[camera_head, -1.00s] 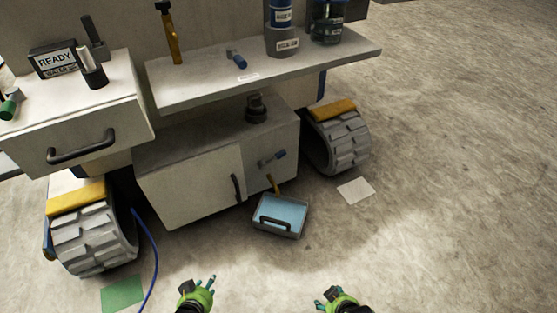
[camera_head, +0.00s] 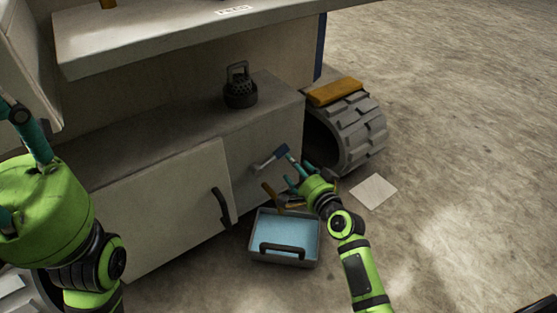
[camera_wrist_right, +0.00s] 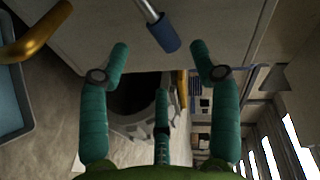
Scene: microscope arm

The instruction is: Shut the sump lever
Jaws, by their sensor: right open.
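The sump lever (camera_head: 272,158) is a metal rod with a blue grip on the low cabinet's front, above a brass spout (camera_head: 270,193). In the head view it points up and right. In the right wrist view the lever's blue grip (camera_wrist_right: 163,34) lies ahead, between the two upper fingers. My right gripper (camera_head: 292,167) is open and close to the blue grip; I see no finger closed on it. My left gripper (camera_head: 22,150) is raised at the left edge, away from the lever, partly cut off by the frame.
A grey tray (camera_head: 284,262) of light-blue liquid stands on the floor below the spout. A tracked wheel (camera_head: 362,130) is right of the lever. A shelf (camera_head: 180,35) overhangs the cabinet. A white sheet (camera_head: 373,191) lies on otherwise clear floor at the right.

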